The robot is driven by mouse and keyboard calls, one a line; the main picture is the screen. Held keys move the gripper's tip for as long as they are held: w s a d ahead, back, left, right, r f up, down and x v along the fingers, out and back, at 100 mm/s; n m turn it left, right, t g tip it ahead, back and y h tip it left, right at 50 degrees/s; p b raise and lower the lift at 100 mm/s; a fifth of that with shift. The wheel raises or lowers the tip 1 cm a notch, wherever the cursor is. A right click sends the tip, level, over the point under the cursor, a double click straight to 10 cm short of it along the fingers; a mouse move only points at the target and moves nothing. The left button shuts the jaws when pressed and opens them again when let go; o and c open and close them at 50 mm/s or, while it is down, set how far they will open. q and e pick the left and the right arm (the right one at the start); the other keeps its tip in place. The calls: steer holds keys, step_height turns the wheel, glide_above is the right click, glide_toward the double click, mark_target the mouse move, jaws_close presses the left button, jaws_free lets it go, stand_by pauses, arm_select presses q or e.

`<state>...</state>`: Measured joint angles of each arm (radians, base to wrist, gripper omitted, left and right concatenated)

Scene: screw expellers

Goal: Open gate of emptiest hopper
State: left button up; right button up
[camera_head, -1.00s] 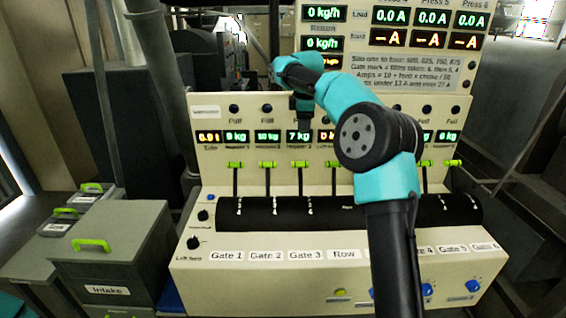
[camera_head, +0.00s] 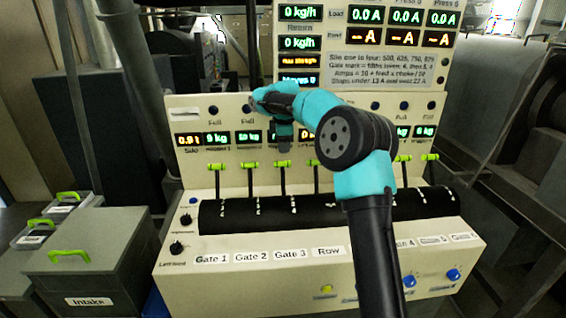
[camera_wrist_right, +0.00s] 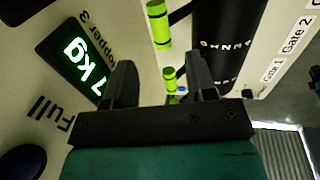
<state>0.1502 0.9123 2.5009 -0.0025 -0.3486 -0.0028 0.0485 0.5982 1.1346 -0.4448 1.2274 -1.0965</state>
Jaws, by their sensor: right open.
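A cream control panel carries a row of gate levers with green handles. The Gate 3 lever (camera_head: 281,164) stands upright, its handle level with those of the Gate 1 (camera_head: 217,166) and Gate 2 (camera_head: 249,164) levers. The Hopper 1 readout (camera_head: 217,139) shows 9 kg and the Hopper 2 readout (camera_head: 248,137) 10 kg. The Hopper 3 readout (camera_wrist_right: 86,62) shows 7 kg in the right wrist view. My right gripper (camera_head: 284,148) is just above the Gate 3 handle, open and empty; it also shows in the wrist view (camera_wrist_right: 160,82). My right arm hides part of the right-hand readouts and levers. My left gripper is out of view.
A black drum-like cover (camera_head: 330,208) runs below the levers. Knobs (camera_head: 176,247) sit at the panel's left. A grey intake bin (camera_head: 88,270) stands at the left. A display board (camera_head: 390,70) rises behind the panel.

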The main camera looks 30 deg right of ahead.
mark_target(283, 162)
steer(key=f, duration=0.2)
steer(key=w+f, duration=0.1)
steer(key=f, duration=0.5)
steer(key=shift+w+d+f, duration=0.25)
steer(key=shift+w+d, duration=0.05)
steer(key=shift+d, duration=0.1)
steer(key=shift+r, duration=0.1)
jaws_close()
